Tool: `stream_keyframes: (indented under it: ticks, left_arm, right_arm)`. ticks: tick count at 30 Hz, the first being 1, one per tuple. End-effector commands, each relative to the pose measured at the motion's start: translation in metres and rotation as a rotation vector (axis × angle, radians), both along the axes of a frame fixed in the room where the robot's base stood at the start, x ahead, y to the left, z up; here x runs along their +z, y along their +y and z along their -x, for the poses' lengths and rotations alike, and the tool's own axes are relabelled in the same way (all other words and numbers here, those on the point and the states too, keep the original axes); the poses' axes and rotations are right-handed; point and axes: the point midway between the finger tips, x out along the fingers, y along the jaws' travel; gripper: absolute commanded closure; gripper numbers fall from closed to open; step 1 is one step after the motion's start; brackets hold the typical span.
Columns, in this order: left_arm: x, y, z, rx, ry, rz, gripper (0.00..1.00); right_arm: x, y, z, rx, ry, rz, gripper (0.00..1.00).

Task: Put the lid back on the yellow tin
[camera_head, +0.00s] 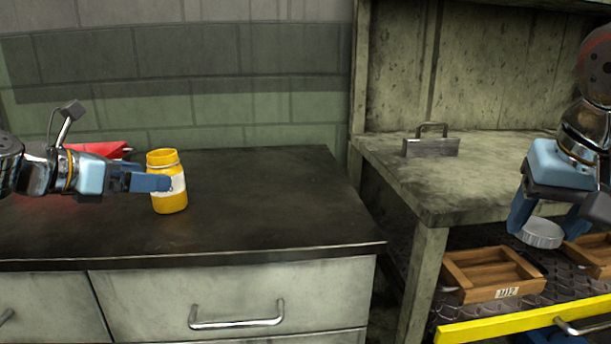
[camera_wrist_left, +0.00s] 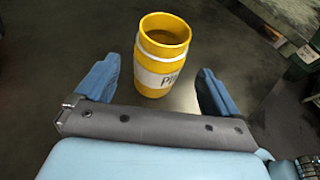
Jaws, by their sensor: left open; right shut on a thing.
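The yellow tin (camera_head: 171,201) stands upright and without a lid on the dark counter top. In the left wrist view the tin (camera_wrist_left: 150,60) shows an open mouth and a white label. My left gripper (camera_head: 158,183) is open beside the tin, and its fingers point toward it. In the left wrist view the tin stands between and a little beyond the fingertips of the left gripper (camera_wrist_left: 158,85). My right gripper (camera_head: 540,226) is shut on a round grey lid (camera_head: 541,234), held above the open drawer at the right.
A red object (camera_head: 98,149) lies behind my left arm. An open drawer with a yellow front (camera_head: 500,325) holds wooden trays (camera_head: 490,274). A grey handled block (camera_head: 431,145) sits on the right bench (camera_head: 480,180). The counter (camera_head: 270,200) right of the tin is clear.

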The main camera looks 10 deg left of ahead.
Motion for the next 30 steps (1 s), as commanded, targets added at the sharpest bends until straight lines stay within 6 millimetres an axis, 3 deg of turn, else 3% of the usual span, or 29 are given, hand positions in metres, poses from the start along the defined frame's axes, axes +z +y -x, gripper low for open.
stream_keyframes:
  ticks: [10,21,30]
  left_arm:
    - [-0.002,-0.002,-0.004,-0.001,0.001,0.000,0.05]
    - [-0.016,-0.021,-0.043,0.000,0.000,0.000,0.05]
    - [-0.017,-0.022,-0.045,0.001,0.000,0.000,0.05]
  right_arm:
    - [0.000,0.000,0.000,0.000,0.000,0.000,0.67]
    - [-0.004,0.000,0.000,0.000,0.000,0.000,0.67]
    - [-0.003,0.000,0.000,0.000,0.000,0.000,0.67]
